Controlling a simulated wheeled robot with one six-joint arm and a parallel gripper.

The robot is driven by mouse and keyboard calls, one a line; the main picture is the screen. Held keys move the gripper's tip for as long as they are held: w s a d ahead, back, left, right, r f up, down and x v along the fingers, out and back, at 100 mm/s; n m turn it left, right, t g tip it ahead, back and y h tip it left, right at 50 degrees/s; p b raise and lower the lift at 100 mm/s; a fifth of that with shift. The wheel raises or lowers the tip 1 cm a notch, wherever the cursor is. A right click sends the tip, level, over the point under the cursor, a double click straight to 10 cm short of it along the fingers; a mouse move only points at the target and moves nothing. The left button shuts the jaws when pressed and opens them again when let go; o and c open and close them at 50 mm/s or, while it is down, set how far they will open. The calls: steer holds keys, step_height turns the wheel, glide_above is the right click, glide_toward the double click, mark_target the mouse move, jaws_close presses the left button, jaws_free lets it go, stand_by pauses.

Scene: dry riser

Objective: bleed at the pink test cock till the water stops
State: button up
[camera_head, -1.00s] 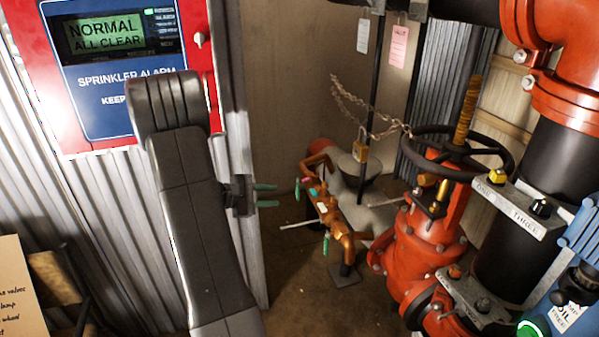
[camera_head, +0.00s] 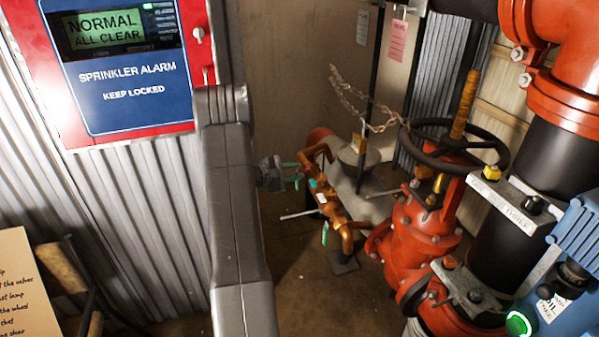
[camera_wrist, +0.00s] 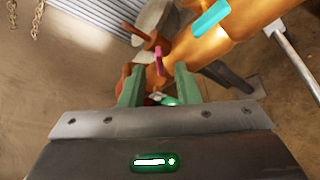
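The pink test cock (camera_wrist: 158,58) shows in the wrist view as a small pink lever on the copper pipework, just beyond and between my fingertips. I cannot tell whether they touch it. In the head view it is hidden or too small to make out near my gripper. My gripper (camera_wrist: 158,84) is open, its two green fingers apart on either side of the lever's line. In the head view my gripper (camera_head: 290,170) is at the left end of the copper pipe assembly (camera_head: 335,212). No running water is visible.
A cyan lever (camera_wrist: 211,17) sits beside the pink one; a green tag-like handle (camera_head: 324,234) hangs lower. The red valve with black handwheel (camera_head: 455,150) stands right. The alarm panel (camera_head: 130,75) reads NORMAL, ALL CLEAR.

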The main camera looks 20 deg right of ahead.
steer(key=shift+x, duration=1.25)
jaws_close()
steer(key=shift+f+b, duration=0.25)
steer(key=shift+b, duration=0.65)
steer(key=m+b, duration=0.1)
steer(key=b, duration=0.3)
steer(key=shift+f+t, duration=0.3)
steer(key=shift+t, duration=0.1)
steer(key=m+t+h+b, duration=0.1)
steer(key=m+b, duration=0.2)
steer(key=b, duration=0.8)
steer(key=shift+s+f+b, duration=0.1)
steer(key=shift+f+b, duration=0.1)
steer(key=shift+b, duration=0.15)
steer(key=m+b, duration=0.2)
steer(key=b, duration=0.3)
steer(key=shift+r+t+h+b, duration=0.15)
steer(key=shift+t+h+b, duration=0.15)
steer(key=shift+h+b, duration=0.1)
steer(key=shift+r+m+b, duration=0.1)
steer(key=shift+m+b, duration=0.25)
steer(key=shift+m, duration=0.25)
